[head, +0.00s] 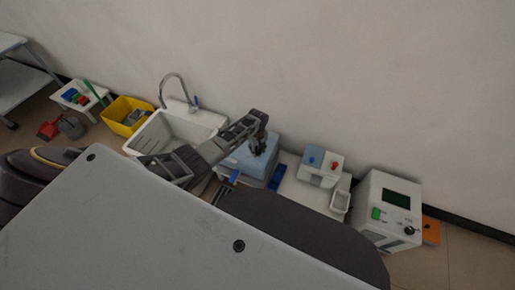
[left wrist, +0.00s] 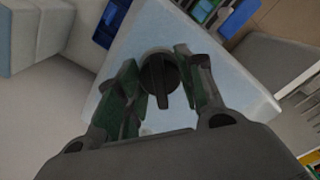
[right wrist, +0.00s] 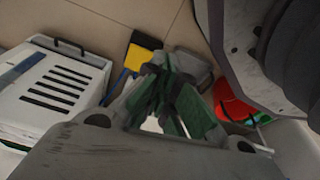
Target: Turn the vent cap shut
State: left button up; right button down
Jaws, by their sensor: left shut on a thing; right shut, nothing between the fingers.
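The vent cap (left wrist: 159,78) is a dark round knob with a raised grip bar, on top of a pale blue box (left wrist: 215,68). In the left wrist view it sits between the fingers of my left gripper (left wrist: 158,85), which is shut on it. In the head view my left gripper (head: 258,148) points down onto the blue box (head: 243,160), and the cap is hidden under it. My right gripper (right wrist: 172,85) is shut and empty, over the floor area in the right wrist view. It does not show in the head view.
A white sink (head: 165,136) with a tap stands left of the blue box, and a yellow bin (head: 118,122) is farther left.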

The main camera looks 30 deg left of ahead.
pick_arm(q)
jog(key=shift+r+n+p, duration=0.1)
jog(key=shift+n+p, duration=0.55)
jog(key=shift+n, duration=0.25)
jog(key=shift+n+p, duration=0.55)
jog(key=shift+n, duration=0.45)
jog(key=n+p, duration=0.1)
jog(key=n, duration=0.2)
jog(key=shift+a, duration=0.1)
jog(key=shift+n+p, duration=0.35)
jog(key=shift+n, duration=1.05)
pick_arm(e)
jog(key=s+d+f, duration=0.5)
jog(key=s, duration=0.2)
jog(key=shift+s+f, duration=0.2)
jog(key=shift+f, duration=0.15)
jog(key=shift+d, duration=0.1)
pick_arm(q)
jog(key=o, duration=1)
pick_arm(e)
jog(key=shift+w, duration=0.1)
pick_arm(q)
jog(key=shift+r, duration=0.15)
